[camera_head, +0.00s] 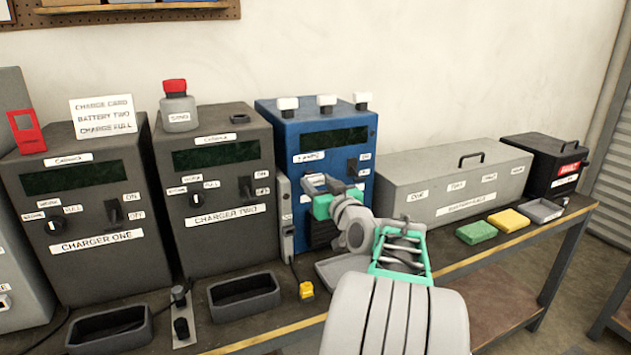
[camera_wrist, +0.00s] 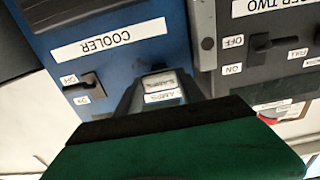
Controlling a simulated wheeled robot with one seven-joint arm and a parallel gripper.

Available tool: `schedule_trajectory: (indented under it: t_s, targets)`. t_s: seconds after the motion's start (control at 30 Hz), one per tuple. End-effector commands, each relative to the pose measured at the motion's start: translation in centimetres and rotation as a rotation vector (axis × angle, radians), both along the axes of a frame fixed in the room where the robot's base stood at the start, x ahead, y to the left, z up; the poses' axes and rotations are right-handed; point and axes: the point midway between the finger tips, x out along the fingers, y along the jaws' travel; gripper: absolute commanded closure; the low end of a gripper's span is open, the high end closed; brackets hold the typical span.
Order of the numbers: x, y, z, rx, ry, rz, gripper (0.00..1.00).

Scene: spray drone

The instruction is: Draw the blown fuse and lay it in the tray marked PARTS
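The blue cooler (camera_head: 290,140) stands on the bench, and its front fills the upper left of the wrist view (camera_wrist: 110,25). A grey tray (camera_head: 330,270) lies below my gripper, partly behind my arm. No PARTS mark is readable there.
Chargers one (camera_head: 85,225) and two (camera_head: 220,165) stand left of the cooler. A long grey metal box (camera_head: 440,190) stands to its right. Green (camera_head: 476,232) and yellow (camera_head: 508,219) pads and a small grey tray (camera_head: 541,211) lie near the bench's front edge. Dark bins (camera_head: 245,297) sit in front of the chargers.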

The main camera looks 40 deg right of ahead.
Motion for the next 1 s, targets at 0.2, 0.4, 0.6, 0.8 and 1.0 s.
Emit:
schedule_trajectory:
  t_s: [0.2,0.4,0.6,0.8,1.0]
  targets:
    - [0.0,0.0,-0.02,0.0,0.0,0.0,0.74]
    - [0.0,0.0,-0.02,0.0,0.0,0.0,0.91]
    - [0.0,0.0,-0.03,0.0,0.0,0.0,1.0]
    - [0.0,0.0,-0.02,0.0,0.0,0.0,1.0]
    - [-0.54,0.1,-0.09,0.0,-0.001,-0.001,1.0]
